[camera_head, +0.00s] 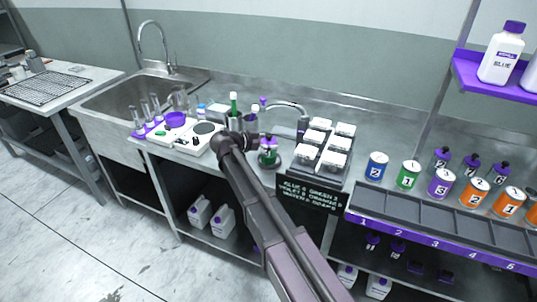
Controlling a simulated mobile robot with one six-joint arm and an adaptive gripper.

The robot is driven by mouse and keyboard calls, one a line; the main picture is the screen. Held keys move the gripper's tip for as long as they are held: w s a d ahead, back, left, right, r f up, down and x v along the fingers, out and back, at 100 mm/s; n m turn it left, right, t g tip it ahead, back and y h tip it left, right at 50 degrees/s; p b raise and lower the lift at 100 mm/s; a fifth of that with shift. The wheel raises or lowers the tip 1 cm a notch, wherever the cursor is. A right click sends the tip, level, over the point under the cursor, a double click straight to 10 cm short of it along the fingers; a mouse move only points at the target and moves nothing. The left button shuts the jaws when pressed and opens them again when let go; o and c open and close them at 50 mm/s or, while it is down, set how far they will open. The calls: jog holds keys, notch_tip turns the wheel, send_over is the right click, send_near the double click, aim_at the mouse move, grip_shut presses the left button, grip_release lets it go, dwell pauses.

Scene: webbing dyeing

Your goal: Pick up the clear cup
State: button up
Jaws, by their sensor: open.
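A clear, cup-like vessel (181,101) stands on the counter at the back left, behind a purple bowl (175,119). It is small and pale here, so I cannot be sure that it is the clear cup. My arm reaches up from the bottom edge to a joint in front of the counter's middle. My gripper does not show in this view. The arm covers part of the counter's front edge and the shelf below.
Slim clear tubes (145,108) stand left of the bowl, beside a white device (202,137). A sink (128,98) lies at left. White-topped blocks (326,142), numbered cans (408,175) and a dark divided tray (430,221) fill the right. Open floor (80,220) lies front left.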

jog(key=c, duration=1.1)
jog(key=shift+r, duration=0.2)
notch_tip(320, 180, up, 10)
jog(key=p, duration=1)
jog(key=shift+f, duration=0.2)
